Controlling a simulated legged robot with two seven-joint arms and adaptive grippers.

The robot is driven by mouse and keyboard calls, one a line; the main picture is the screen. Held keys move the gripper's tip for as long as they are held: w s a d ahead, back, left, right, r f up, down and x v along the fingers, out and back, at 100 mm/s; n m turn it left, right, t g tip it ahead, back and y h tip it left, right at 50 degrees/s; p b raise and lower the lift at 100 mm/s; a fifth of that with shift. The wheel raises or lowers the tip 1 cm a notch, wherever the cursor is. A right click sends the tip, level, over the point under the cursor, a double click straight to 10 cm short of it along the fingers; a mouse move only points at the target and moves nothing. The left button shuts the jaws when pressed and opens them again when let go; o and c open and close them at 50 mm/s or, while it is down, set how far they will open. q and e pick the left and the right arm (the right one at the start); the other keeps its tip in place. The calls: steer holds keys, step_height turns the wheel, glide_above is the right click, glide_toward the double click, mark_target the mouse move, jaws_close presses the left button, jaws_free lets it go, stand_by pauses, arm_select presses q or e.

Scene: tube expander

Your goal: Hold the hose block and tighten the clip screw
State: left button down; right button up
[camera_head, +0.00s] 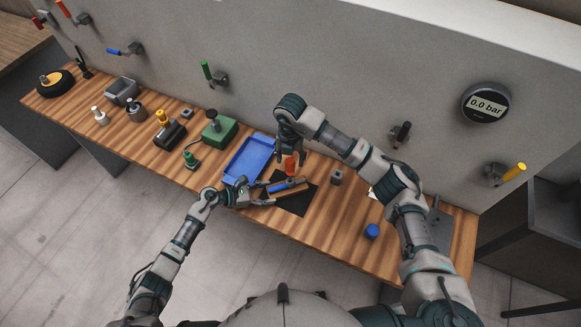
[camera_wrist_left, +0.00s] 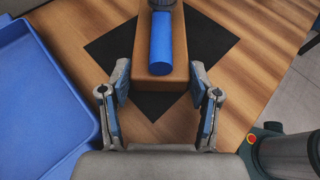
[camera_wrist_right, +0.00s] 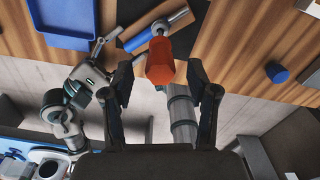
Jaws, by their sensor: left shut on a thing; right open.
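The brown hose block (camera_head: 290,192) lies on a dark square mat (camera_head: 298,205), with a blue hose (camera_head: 280,185) along its top. The block (camera_wrist_left: 142,62) and hose (camera_wrist_left: 161,45) also show in the left wrist view. My left gripper (camera_head: 257,195) has its fingers (camera_wrist_left: 160,92) against both sides of the block's near end. A red knob (camera_head: 290,165), seemingly the clip screw's, stands over the hose. My right gripper (camera_head: 289,155) is open above it. In the right wrist view the knob (camera_wrist_right: 160,62) sits between the open fingers (camera_wrist_right: 159,78).
A blue tray (camera_head: 248,160) lies just left of the block. A small grey block (camera_head: 336,177) and a blue cap (camera_head: 372,231) stand to the right. A green box (camera_head: 220,130) and other tools occupy the left bench. A wall gauge (camera_head: 486,104) reads 0.0 bar.

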mark_target(290, 166)
steer(key=shift+f, duration=2.15)
steer(key=n, duration=0.4)
steer(key=shift+n, duration=0.3)
steer(key=n, duration=0.3)
steer(key=shift+r, duration=0.1)
steer(key=n, duration=0.6)
steer(key=shift+n, duration=0.3)
steer(key=n, duration=0.6)
steer(key=shift+n, duration=0.3)
steer(key=n, duration=0.4)
steer(key=shift+n, duration=0.3)
jaws_close()
arm_select(q)
steer(key=shift+s, duration=0.1)
